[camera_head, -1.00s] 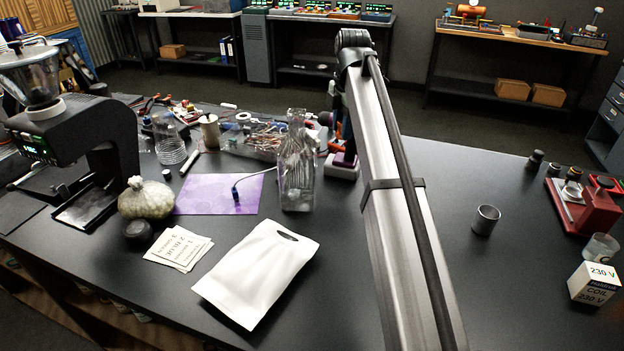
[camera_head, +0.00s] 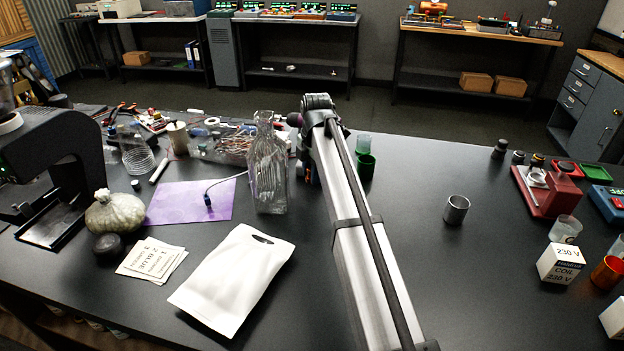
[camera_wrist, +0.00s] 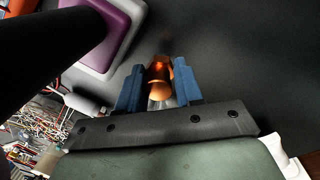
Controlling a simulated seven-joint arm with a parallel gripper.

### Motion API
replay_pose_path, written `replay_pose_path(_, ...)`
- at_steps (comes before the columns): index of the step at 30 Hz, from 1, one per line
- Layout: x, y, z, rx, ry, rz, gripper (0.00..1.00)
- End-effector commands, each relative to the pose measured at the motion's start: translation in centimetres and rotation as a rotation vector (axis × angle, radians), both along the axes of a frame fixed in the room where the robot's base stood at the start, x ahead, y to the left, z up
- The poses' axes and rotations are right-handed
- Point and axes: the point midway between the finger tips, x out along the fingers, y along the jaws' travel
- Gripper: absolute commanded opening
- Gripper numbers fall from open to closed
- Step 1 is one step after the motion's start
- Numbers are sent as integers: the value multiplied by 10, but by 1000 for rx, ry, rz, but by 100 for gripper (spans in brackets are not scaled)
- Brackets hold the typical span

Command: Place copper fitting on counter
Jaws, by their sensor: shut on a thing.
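The copper fitting (camera_wrist: 160,78) is a shiny orange-copper piece in the wrist view. My gripper (camera_wrist: 160,90) is shut on it, with one blue finger on each side. Behind the fitting lies the dark counter surface (camera_wrist: 240,50); I cannot tell how far the fitting is above it. In the head view the black counter (camera_head: 400,220) spans the picture.
A glass bottle (camera_head: 268,175) stands left of my arm, and a green cup (camera_head: 366,166) is just beyond it. A white bag (camera_head: 230,280) lies in front. The counter between arm and metal cup is clear.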

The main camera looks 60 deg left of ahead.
Motion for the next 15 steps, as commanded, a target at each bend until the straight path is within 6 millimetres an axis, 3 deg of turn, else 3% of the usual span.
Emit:
replay_pose_path(6,0,-1,-26,-1,0,0,4)
replay_pose_path(15,0,0,-27,0,0,0,4)
